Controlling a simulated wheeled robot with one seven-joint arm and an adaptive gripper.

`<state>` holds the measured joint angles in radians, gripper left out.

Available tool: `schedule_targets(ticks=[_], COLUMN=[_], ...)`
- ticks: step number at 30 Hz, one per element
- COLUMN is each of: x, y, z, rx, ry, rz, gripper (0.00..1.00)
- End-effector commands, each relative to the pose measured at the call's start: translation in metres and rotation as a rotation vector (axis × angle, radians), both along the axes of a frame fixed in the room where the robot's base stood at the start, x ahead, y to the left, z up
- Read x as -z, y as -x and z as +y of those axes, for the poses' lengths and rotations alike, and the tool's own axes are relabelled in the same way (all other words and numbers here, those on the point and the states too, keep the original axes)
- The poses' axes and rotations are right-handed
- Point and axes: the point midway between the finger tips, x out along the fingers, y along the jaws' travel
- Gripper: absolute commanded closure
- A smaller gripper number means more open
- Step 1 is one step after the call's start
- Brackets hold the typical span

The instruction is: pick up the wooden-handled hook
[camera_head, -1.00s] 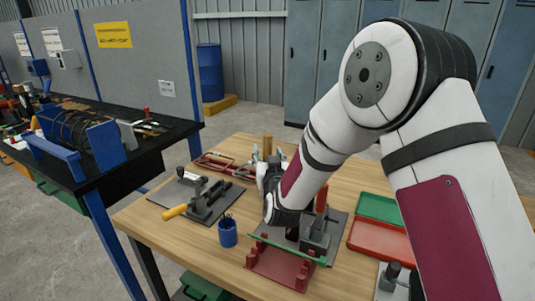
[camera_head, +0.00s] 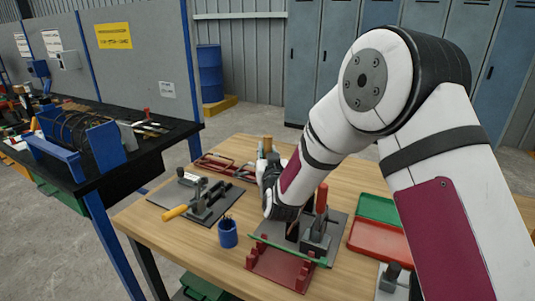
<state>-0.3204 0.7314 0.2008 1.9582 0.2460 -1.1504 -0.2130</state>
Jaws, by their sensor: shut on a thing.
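The wooden-handled hook shows only as an upright tan wooden handle (camera_head: 267,146) just beyond my wrist, near the back of the wooden table. Its metal hook part cannot be made out. My gripper (camera_head: 268,163) is mostly hidden behind my own wrist. It is shut at the handle, which sticks up above it. The exact contact of the fingers is hidden.
The wooden table (camera_head: 160,242) also bears a blue cup (camera_head: 228,233), a yellow-handled tool (camera_head: 175,212) on a dark plate, a red rack (camera_head: 277,268) with a green rod, and red (camera_head: 378,240) and green (camera_head: 380,208) trays. A dark workbench (camera_head: 95,165) stands left.

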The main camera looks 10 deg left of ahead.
Motion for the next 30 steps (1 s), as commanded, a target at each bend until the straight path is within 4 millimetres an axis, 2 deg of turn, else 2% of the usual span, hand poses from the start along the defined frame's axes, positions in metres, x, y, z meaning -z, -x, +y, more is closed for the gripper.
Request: schedule_targets(ticks=[8,30], x=[-0.026,-0.157], y=[0.000,0.000], z=[0.000,0.000], rx=[0.000,0.000], ry=[-0.001,-0.001], rz=[-0.005,-0.005], gripper=[1.00,1.00])
